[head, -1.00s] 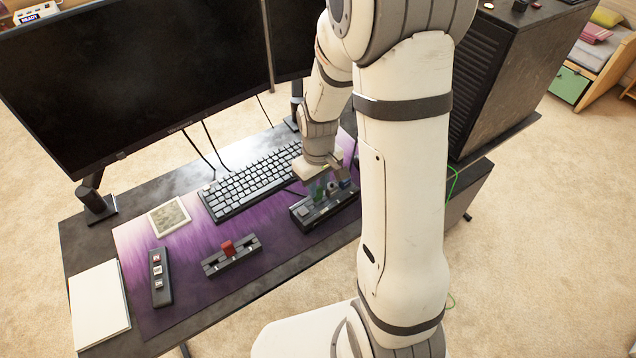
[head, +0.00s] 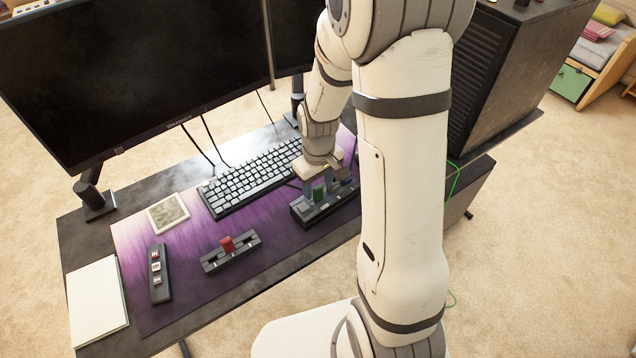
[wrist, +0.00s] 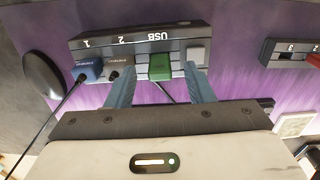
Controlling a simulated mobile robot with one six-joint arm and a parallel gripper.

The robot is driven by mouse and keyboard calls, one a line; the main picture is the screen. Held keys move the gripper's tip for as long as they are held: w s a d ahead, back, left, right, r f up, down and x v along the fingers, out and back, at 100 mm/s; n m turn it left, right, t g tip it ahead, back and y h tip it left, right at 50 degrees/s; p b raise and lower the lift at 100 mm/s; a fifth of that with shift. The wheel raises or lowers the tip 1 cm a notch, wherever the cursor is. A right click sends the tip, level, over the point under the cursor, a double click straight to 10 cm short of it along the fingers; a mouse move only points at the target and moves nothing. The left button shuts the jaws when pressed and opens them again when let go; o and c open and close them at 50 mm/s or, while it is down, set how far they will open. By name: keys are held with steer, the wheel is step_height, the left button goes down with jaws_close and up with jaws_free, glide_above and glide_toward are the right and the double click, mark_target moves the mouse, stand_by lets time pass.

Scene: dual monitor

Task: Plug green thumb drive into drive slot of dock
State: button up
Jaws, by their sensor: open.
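The dock (wrist: 137,50), a dark grey bar marked "USB", lies across the wrist view. It also shows in the head view (head: 327,212), beneath my gripper. The green thumb drive (wrist: 159,66) is at the dock's row of slots, between a black plug and a light grey piece. It lines up with the other plugs; I cannot tell how deep it sits. In the head view it is a small green block (head: 319,193). My gripper (wrist: 160,77) is open, its two blue-grey fingers on either side of the green drive with gaps visible.
A blue plug (wrist: 88,68) with a black cable and the black plug (wrist: 120,72) sit left of the drive. The light grey piece (wrist: 195,53) is close by the right finger. The keyboard (head: 250,176) and a second bar with a red piece (head: 228,243) are to the left.

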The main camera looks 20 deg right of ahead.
mark_target(319, 188)
step_height(319, 188, up, 8)
steer(key=shift+f, duration=0.2)
steer(key=shift+r, duration=0.1)
stand_by(0.3)
stand_by(0.4)
steer(key=shift+s+r, duration=0.1)
steer(key=shift+r, duration=0.15)
steer(key=s+r+m+t, duration=0.2)
steer(key=s+r+m, duration=0.2)
steer(key=s+r, duration=0.6)
steer(key=s, duration=0.3)
steer(key=shift+s+a+r+t, duration=0.2)
steer(key=shift+s+r+t, duration=0.1)
steer(key=shift+s+r, duration=0.05)
steer(key=shift+c, duration=0.6)
